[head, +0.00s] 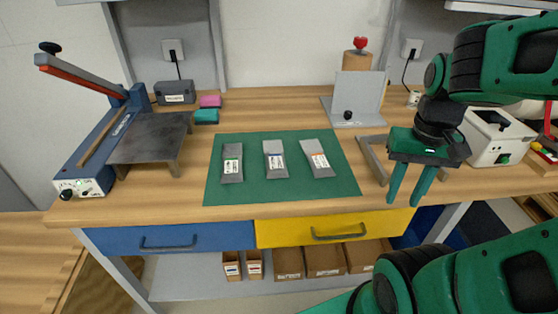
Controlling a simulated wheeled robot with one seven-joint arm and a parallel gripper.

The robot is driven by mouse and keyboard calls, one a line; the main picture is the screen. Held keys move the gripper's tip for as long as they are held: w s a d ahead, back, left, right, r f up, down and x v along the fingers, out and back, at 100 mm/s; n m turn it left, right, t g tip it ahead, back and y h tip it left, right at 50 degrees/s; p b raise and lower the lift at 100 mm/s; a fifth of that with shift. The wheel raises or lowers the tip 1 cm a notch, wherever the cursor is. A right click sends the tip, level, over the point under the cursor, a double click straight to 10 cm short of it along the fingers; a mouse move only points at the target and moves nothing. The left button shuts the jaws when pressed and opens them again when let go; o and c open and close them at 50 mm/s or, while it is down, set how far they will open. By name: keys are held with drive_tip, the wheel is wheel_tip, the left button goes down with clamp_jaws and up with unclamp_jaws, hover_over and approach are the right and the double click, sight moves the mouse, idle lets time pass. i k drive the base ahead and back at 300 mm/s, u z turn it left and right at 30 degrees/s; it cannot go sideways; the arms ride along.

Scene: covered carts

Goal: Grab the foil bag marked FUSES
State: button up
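Three grey foil bags lie side by side on a green mat (340,188) on the workbench. The left bag (232,174) has a label with some green. The middle bag (277,171) has a label with some blue. The right bag (322,171) has a label with orange. The print is too small to read, so I cannot tell which bag is marked FUSES. My gripper (404,203) points down to the right of the mat, near the bench's front edge. Its two green fingers are apart with nothing between them. It is clear of all the bags.
A blue machine with a long lever (100,140) stands at the left. Behind the mat are a grey box (176,97), pink and teal blocks (207,108) and an upright grey plate (358,95). A white machine (492,140) stands at the right. Mat space around the bags is free.

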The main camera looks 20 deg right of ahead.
sight(274, 160)
drive_tip(key=z, duration=2.15)
drive_tip(key=k, duration=2.6)
drive_tip(key=u, duration=1)
drive_tip(key=i, duration=1)
drive_tip(key=u, duration=0.05)
